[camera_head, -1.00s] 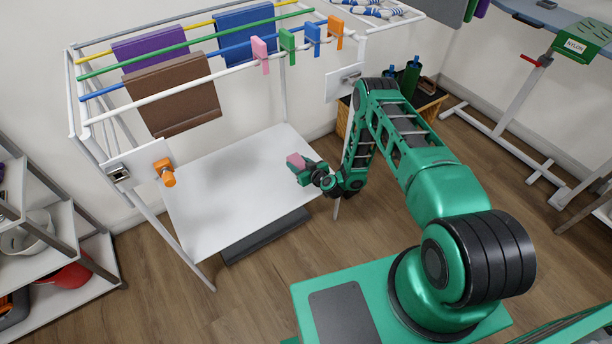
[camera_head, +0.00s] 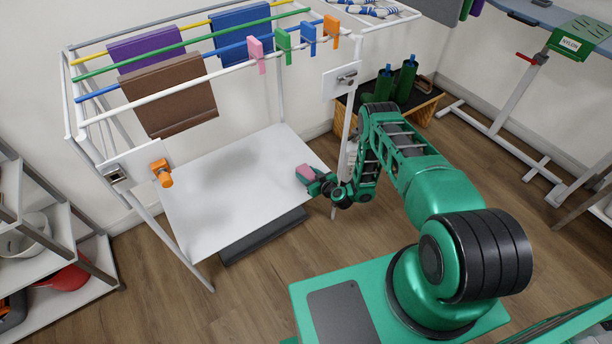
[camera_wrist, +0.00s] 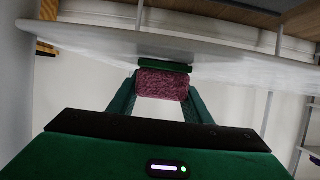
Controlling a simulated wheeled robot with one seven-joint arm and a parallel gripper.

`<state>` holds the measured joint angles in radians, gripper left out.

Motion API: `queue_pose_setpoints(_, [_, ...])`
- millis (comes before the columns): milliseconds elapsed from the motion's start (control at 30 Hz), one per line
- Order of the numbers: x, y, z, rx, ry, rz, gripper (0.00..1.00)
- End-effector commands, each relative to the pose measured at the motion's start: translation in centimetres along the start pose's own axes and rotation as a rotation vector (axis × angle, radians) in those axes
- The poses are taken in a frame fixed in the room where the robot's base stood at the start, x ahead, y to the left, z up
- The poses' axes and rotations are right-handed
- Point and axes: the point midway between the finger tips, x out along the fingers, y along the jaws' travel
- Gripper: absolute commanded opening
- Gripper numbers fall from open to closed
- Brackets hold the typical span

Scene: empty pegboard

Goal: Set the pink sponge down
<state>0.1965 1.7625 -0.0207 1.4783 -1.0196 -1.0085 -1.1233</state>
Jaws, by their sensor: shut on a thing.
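The pink sponge (camera_head: 305,172) is held at the tip of my gripper (camera_head: 312,179), over the right edge of the white shelf board (camera_head: 235,195) in the head view. In the wrist view the sponge (camera_wrist: 162,84) lies between the two green fingers of my gripper (camera_wrist: 162,98), which are shut on it. A dark green bar shows just beyond the sponge there. I cannot tell whether the sponge touches the board.
The drying rack's coloured rails carry cloths and several pegs (camera_head: 282,40) above the board. A rack post stands close by my arm. The board's upper surface is clear.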

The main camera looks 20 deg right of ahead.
Motion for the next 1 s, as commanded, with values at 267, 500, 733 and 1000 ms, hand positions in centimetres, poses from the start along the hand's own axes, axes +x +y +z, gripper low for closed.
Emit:
queue_pose_setpoints(267, [0.1, 0.0, 0.1, 0.0, 0.0, -0.001, 0.63])
queue_pose_setpoints(500, [0.1, -0.1, 0.1, 0.0, 0.0, -0.001, 0.63])
queue_pose_setpoints(733, [-1.6, -0.1, 0.1, -0.001, -0.003, -0.003, 0.63])
queue_pose_setpoints(1000, [-5.6, -0.1, 0.1, 0.001, -0.003, -0.002, 0.63])
